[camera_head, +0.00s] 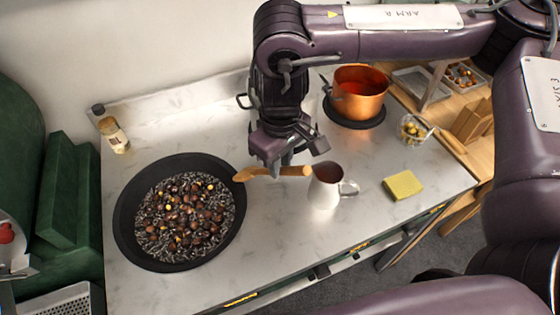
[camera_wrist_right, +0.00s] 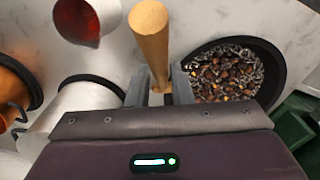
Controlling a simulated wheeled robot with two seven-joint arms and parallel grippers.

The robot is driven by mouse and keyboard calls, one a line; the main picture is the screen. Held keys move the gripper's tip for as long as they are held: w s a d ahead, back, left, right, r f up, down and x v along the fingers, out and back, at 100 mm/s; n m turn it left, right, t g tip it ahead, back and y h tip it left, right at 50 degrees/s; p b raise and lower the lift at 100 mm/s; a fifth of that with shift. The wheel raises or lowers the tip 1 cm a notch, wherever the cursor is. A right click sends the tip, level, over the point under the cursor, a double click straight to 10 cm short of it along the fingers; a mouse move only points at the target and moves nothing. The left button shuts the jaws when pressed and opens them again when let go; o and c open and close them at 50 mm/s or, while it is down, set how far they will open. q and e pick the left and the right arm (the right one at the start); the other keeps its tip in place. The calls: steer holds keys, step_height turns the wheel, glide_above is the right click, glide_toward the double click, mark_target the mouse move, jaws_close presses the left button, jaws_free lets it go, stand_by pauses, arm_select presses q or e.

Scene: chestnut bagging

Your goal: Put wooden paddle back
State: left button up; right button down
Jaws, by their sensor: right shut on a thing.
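The wooden paddle (camera_head: 292,171) is light brown and held roughly level above the counter, between the black pan and the white pitcher. Its handle also shows in the right wrist view (camera_wrist_right: 149,40), running up from between the fingers. My right gripper (camera_head: 279,169) is shut on the paddle, and its fingers show low in the wrist view (camera_wrist_right: 156,92). The paddle's left end is by the rim of the black pan (camera_head: 122,236), which holds chestnuts over dark pebbles. My left gripper is not in view.
A white pitcher (camera_head: 324,191) with dark red contents stands just right of the gripper. A copper pot (camera_head: 358,104) is at the back, with a glass bowl (camera_head: 412,129) and yellow sponge (camera_head: 403,185) to the right. A jar (camera_head: 113,136) stands back left. The front counter is clear.

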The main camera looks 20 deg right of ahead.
steer(key=shift+f, duration=0.15)
steer(key=c, duration=1.3)
jaws_free()
step_height(320, 180, up, 12)
